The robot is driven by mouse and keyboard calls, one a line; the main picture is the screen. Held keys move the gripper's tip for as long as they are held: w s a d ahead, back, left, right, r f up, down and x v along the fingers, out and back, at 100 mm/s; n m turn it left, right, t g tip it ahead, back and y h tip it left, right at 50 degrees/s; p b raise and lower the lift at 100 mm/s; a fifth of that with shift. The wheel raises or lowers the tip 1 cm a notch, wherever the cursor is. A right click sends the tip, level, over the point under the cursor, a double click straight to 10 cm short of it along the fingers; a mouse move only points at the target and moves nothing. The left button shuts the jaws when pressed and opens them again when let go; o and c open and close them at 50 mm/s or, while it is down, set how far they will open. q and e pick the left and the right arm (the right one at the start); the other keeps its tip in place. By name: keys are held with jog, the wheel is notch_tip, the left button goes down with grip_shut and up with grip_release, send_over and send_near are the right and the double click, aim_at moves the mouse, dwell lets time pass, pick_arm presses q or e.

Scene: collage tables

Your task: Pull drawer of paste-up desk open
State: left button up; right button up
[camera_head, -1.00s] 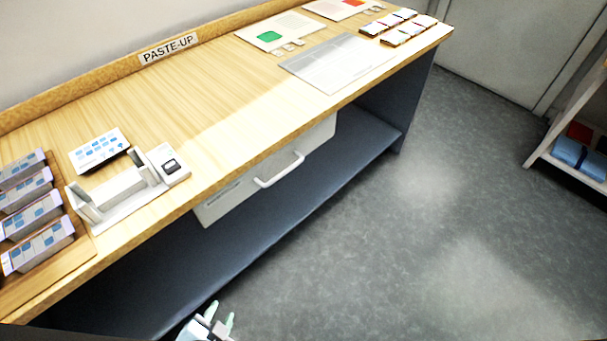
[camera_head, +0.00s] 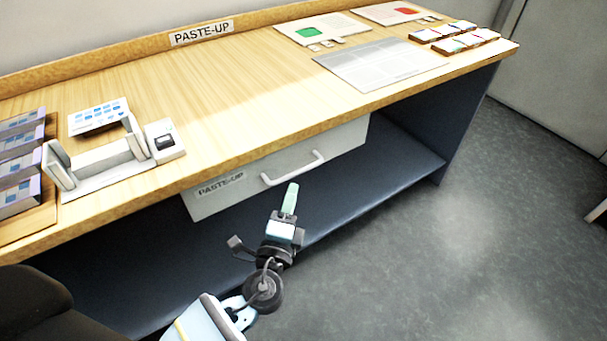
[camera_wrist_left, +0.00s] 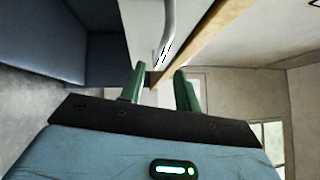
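The paste-up desk (camera_head: 262,100) has a white drawer (camera_head: 235,188) under its top, labelled PASTE-UP; its front looks shut. A pale bar handle (camera_head: 293,169) runs across the drawer front. My left gripper (camera_head: 290,196) is just below and in front of the handle in the head view. In the left wrist view, its green fingers (camera_wrist_left: 159,82) are spread apart with nothing between them. The handle (camera_wrist_left: 168,35) lies ahead of the fingertips there, roughly in line with the gap. Whether they touch it, I cannot tell. My right gripper is not in view.
On the desktop stand a white holder (camera_head: 100,163), a blue-dotted card (camera_head: 98,117), a grey sheet (camera_head: 375,64) and racks of small blocks (camera_head: 455,38). A dark blue lower shelf (camera_head: 385,188) lies below the drawer. The floor (camera_head: 450,260) at right is clear.

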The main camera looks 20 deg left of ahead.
aim_at(298, 171)
pick_arm(q)
jog(key=shift+w+a+r, duration=0.15)
jog(key=shift+w, duration=1.1)
jog(key=shift+w+a+r, duration=0.15)
jog(key=shift+w+r, duration=0.05)
jog(key=shift+w, duration=1.1)
jog(key=shift+w+a+r, duration=0.15)
jog(key=shift+w, duration=1.1)
jog(key=shift+c, duration=0.3)
grip_shut()
